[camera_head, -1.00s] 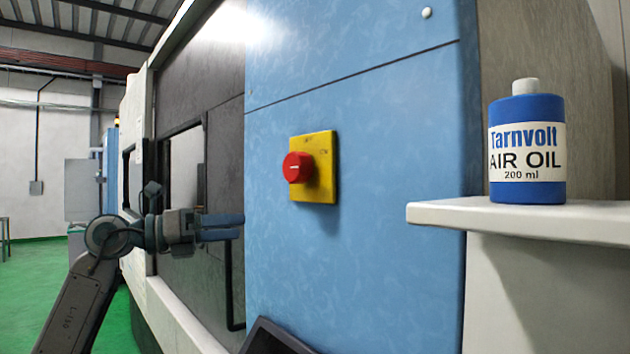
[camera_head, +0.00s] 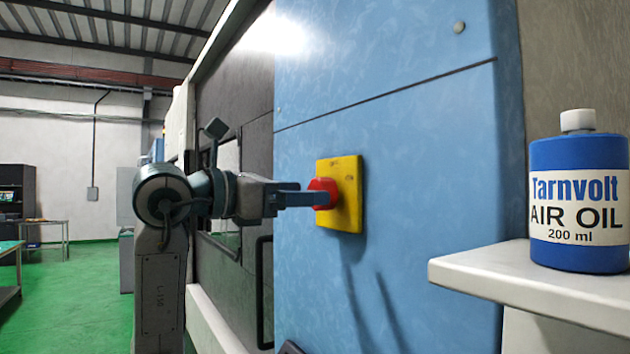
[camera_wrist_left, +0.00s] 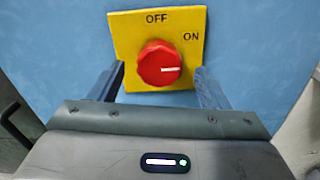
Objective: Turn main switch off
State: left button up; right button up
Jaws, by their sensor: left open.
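The main switch is a red round knob (camera_head: 322,192) on a yellow plate (camera_head: 349,195) on the blue machine panel. In the left wrist view the knob (camera_wrist_left: 159,64) has a white mark pointing right, below the ON label; OFF is printed at the top of the plate (camera_wrist_left: 125,35). My left gripper (camera_head: 322,198) is open, its fingertips at the knob in the head view. In the left wrist view its two fingers (camera_wrist_left: 159,80) stand left and right of the knob, with gaps showing. Whether they touch it cannot be told. My right gripper is not in view.
A blue and white air oil bottle (camera_head: 578,195) stands on a white shelf (camera_head: 530,283) at the right. A black handle (camera_head: 262,290) is on the machine's dark side below my left arm. The blue panel (camera_head: 420,180) around the plate is clear.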

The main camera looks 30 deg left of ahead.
pick_arm(q)
jog(key=p+x, duration=0.1)
jog(key=x, duration=0.2)
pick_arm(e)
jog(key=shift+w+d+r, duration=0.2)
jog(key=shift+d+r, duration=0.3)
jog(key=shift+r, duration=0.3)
pick_arm(q)
jog(key=c, duration=1)
jog(key=shift+o, duration=0.2)
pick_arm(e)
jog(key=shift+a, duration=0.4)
